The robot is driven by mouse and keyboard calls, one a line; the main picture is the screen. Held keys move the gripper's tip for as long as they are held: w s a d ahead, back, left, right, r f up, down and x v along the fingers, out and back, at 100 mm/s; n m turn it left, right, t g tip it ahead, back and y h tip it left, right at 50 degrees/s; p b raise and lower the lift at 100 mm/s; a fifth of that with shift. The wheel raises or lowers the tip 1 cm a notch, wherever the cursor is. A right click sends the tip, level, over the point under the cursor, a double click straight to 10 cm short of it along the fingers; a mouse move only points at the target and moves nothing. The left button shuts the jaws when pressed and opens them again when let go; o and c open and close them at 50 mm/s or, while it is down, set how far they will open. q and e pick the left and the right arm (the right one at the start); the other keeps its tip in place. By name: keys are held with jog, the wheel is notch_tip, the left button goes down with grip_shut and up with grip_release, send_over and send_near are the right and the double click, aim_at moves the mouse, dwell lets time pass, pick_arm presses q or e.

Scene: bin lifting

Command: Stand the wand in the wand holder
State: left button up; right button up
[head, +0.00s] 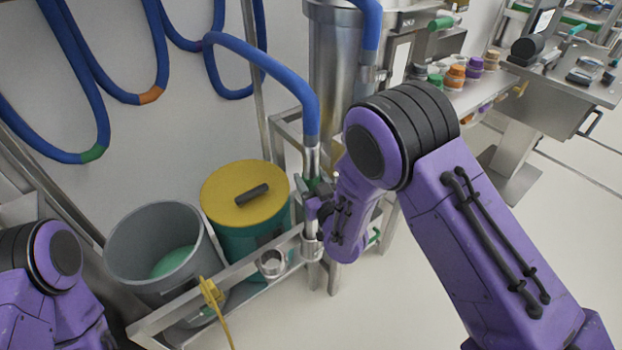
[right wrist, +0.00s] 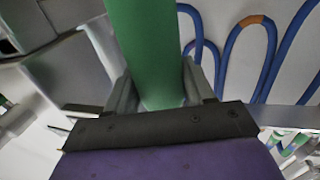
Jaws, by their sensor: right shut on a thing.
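The wand is a metal tube (head: 311,158) with a green grip, hanging from the end of a blue hose. My right gripper (head: 316,205) is shut around it; in the right wrist view the green grip (right wrist: 146,45) passes between both fingers. The wand stands nearly upright at the rack's front right corner. Its lower end is at a small metal cup holder (head: 311,249); I cannot tell how far it is inside. A second metal cup (head: 272,263) to the left looks empty. Of my left arm only upper links show at the lower left; its gripper is out of view.
A grey bin (head: 156,236) with green contents and a teal bin (head: 250,245) with a yellow lid (head: 245,188) stand in the metal rack. A yellow clip (head: 209,291) hangs on the front rail. A steel tank (head: 334,75) is behind. The floor at front right is clear.

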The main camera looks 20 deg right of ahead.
jog(key=shift+f, duration=0.3)
dwell(0.5)
jog(key=o, duration=1.4)
jog(key=shift+c, duration=0.2)
